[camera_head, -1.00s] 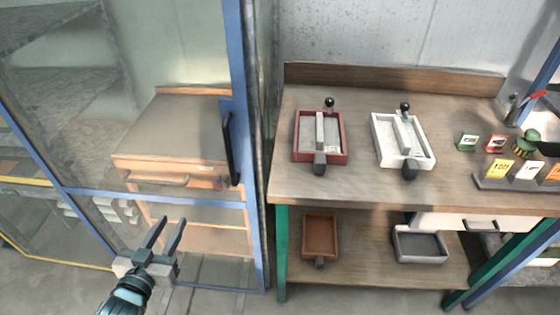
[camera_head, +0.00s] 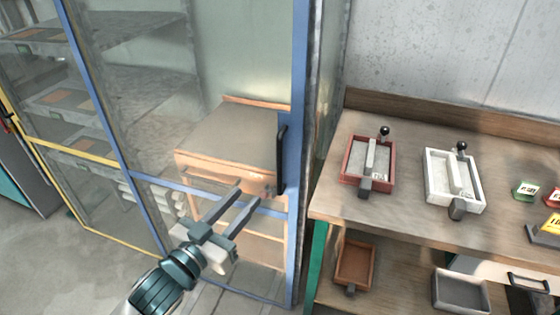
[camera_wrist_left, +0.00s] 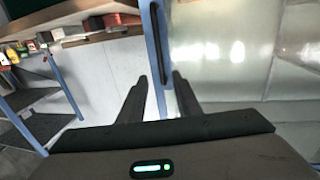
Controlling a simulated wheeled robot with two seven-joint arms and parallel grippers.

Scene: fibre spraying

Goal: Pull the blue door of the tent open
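The tent's blue-framed glass door (camera_head: 297,90) stands at the centre of the head view and looks shut. Its black vertical handle (camera_head: 281,160) is on the blue edge. In the left wrist view the handle (camera_wrist_left: 155,45) is ahead, above and between the fingertips. My left gripper (camera_head: 249,200) is open and empty, below and just left of the handle in the head view, apart from it. It also shows in the left wrist view (camera_wrist_left: 160,80), its fingers spread toward the blue frame (camera_wrist_left: 165,65). My right gripper is not in view.
A wooden workbench (camera_head: 335,195) stands right of the door, with a red-framed tray (camera_head: 352,172) and a white-framed tray (camera_head: 433,190) on top. Behind the glass are a wooden cabinet (camera_head: 225,135) and shelves. Grey floor is clear at the lower left (camera_head: 60,260).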

